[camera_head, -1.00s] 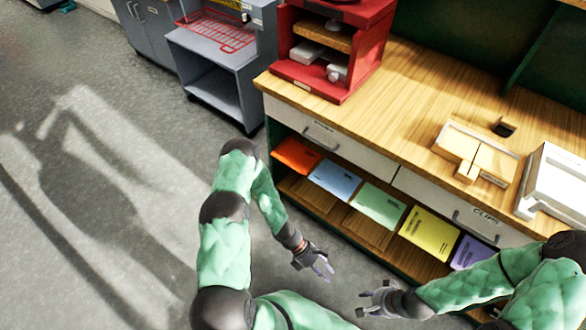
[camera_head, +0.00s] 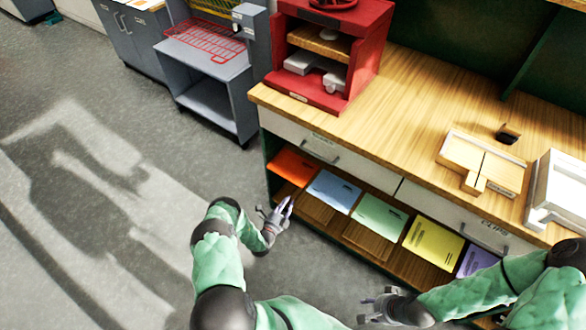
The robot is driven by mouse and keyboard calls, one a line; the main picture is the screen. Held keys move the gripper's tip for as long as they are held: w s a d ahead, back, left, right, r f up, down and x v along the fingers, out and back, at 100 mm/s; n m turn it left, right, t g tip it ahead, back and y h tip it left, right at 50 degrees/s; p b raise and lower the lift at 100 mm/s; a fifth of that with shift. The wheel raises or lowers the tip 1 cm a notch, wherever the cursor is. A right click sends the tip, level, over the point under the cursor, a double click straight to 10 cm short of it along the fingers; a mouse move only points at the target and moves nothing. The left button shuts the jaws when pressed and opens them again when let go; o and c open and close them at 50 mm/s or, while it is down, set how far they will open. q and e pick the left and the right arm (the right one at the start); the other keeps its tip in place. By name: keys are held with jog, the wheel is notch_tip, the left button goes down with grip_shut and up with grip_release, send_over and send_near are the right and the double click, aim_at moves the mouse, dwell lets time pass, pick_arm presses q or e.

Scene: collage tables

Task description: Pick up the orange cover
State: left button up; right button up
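The orange cover (camera_head: 294,167) lies on the open shelf under the counter, at the left end of a row of coloured covers. My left gripper (camera_head: 286,206) is in front of the shelf, a little below the orange cover in the picture, and looks apart from it. Its fingers point up toward the shelf; a gap shows between them and nothing is in them. My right gripper (camera_head: 364,308) is low in the picture, in front of the shelf unit and away from the covers. Its fingers look spread and empty.
Blue (camera_head: 334,191), green (camera_head: 380,217), yellow (camera_head: 433,242) and purple (camera_head: 474,262) covers lie to the right of the orange one. The wooden counter (camera_head: 400,125) and its drawer fronts overhang the shelf. The grey floor (camera_head: 120,200) at left is clear.

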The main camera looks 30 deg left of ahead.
pick_arm(q)
jog(key=w+b, duration=0.2)
jog(key=w, duration=0.7)
jog(key=shift+a+r+b, duration=0.25)
jog(key=shift+r+b, duration=0.05)
jog(key=shift+r, duration=0.05)
grip_shut()
